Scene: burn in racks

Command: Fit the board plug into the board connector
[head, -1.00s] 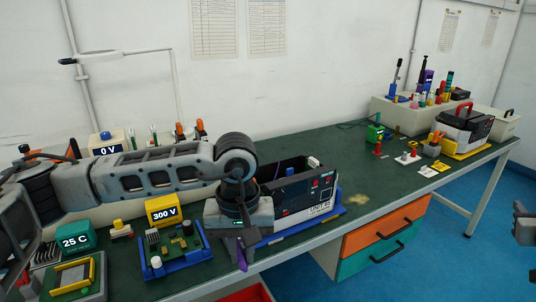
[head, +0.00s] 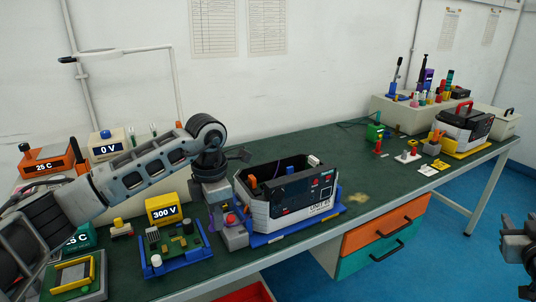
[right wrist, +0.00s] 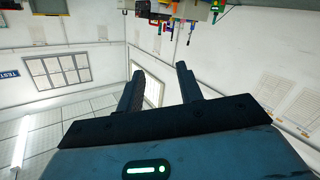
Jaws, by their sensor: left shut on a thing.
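My left gripper (head: 228,212) is at the near left corner of the white open-topped unit, just above a grey block (head: 236,240). It is shut on a small purple piece, perhaps the board plug; the fingers and wrist hide much of it, and I cannot tell whether it touches the block. A red spot shows beside the purple. A green circuit board (head: 180,249) lies in a blue tray left of the gripper; I cannot make out which part is the board connector. My right gripper (head: 521,250) is at the right edge; in the right wrist view (right wrist: 160,88) its fingers are apart and empty.
The white and black unit (head: 292,200) stands on a blue base right of the left gripper. A yellow 300 V box (head: 163,210) stands behind the board. A second unit (head: 466,122) is far right. The table middle beyond the white unit is mostly clear.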

